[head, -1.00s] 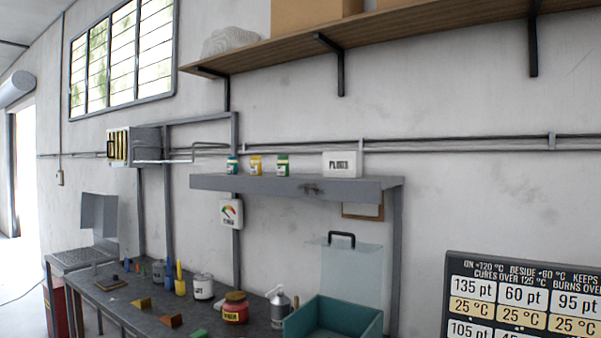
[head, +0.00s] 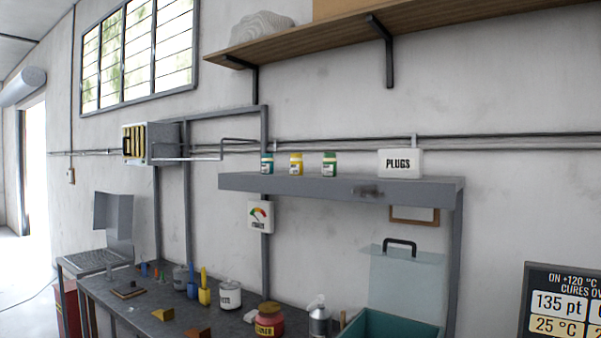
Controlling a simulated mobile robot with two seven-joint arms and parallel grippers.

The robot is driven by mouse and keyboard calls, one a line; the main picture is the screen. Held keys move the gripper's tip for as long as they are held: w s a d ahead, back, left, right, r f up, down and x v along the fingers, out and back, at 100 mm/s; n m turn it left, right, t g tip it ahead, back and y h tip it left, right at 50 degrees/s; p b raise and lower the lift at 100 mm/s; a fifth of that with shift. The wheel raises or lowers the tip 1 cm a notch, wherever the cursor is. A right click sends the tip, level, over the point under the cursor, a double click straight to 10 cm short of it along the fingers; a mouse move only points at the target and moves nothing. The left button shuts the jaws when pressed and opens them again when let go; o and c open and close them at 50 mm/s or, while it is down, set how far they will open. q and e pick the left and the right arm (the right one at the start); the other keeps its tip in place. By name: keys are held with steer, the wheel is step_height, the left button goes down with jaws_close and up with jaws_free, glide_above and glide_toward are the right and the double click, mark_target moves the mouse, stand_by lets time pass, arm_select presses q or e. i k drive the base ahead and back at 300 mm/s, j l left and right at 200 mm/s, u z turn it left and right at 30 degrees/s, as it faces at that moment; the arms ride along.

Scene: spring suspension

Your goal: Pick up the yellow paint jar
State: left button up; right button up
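The yellow paint jar (head: 296,164) stands upright on the grey wall shelf (head: 330,186). It is a small jar with a white label, between a teal jar (head: 267,163) on its left and a green jar (head: 329,164) on its right, with gaps on both sides. Neither of my grippers shows in the head view.
A white PLUGS box (head: 400,163) stands at the right on the same shelf. Below is a dark workbench (head: 130,316) with a red-brown jar (head: 269,320), a white can (head: 230,294), a spray bottle (head: 319,318) and a teal open bin (head: 390,328). A wooden shelf (head: 440,30) runs above.

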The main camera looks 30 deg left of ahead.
mark_target(295, 160)
steer(key=i+j+z, duration=0.1)
steer(key=j, duration=0.45)
steer(key=j+z, duration=0.1)
steer(key=j, duration=0.45)
steer(key=i+j, duration=0.1)
steer(key=j, duration=1.2)
steer(key=i+j, duration=0.15)
steer(key=j, duration=0.45)
steer(key=i+j, duration=0.1)
steer(key=j, duration=0.55)
